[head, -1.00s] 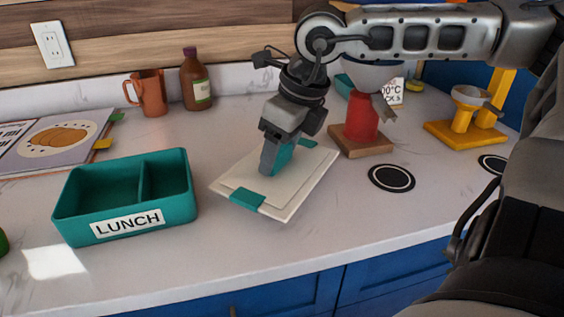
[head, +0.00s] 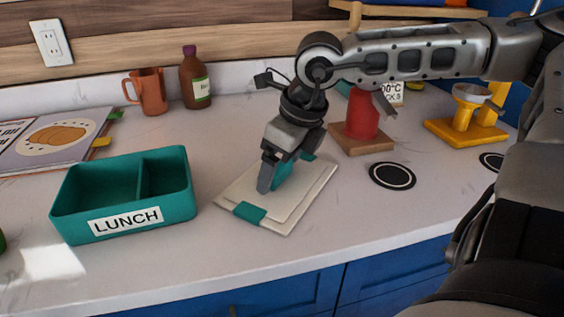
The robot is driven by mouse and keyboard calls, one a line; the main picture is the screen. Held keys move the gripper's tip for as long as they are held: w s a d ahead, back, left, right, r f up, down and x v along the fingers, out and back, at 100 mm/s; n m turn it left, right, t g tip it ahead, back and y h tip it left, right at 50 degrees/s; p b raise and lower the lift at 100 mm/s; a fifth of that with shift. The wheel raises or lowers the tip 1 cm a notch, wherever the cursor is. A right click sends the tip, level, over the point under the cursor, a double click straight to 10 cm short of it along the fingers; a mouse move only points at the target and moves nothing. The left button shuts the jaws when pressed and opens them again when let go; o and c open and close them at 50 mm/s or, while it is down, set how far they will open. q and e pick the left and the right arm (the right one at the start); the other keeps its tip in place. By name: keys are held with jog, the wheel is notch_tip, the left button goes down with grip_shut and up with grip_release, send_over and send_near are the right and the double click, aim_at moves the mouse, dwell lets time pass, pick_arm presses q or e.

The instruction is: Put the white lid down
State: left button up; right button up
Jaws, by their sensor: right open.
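The white lid (head: 293,206) with teal clips lies flat on the counter, right of the teal lunch box. My right gripper (head: 272,180) is over the lid's middle, pointing down, with its fingers at the teal handle (head: 286,173). It is open, with the handle still beside or between its fingers; part of the handle is hidden behind them. The teal lunch box (head: 75,223), labelled LUNCH, stands open with a divider inside. My left gripper is not in view.
An orange mug (head: 149,92) and a brown bottle (head: 194,80) stand at the back. A red object on a wooden base (head: 361,141), a black round mat (head: 392,175) and a yellow stand (head: 466,128) are to the right. Counter in front of the lid is clear.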

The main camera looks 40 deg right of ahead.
jog(key=shift+r, duration=0.1)
jog(key=shift+r+p, duration=0.25)
jog(key=shift+p, duration=0.2)
jog(key=v, duration=1.1)
jog(key=shift+s+r, duration=0.2)
jog(key=shift+r, duration=0.15)
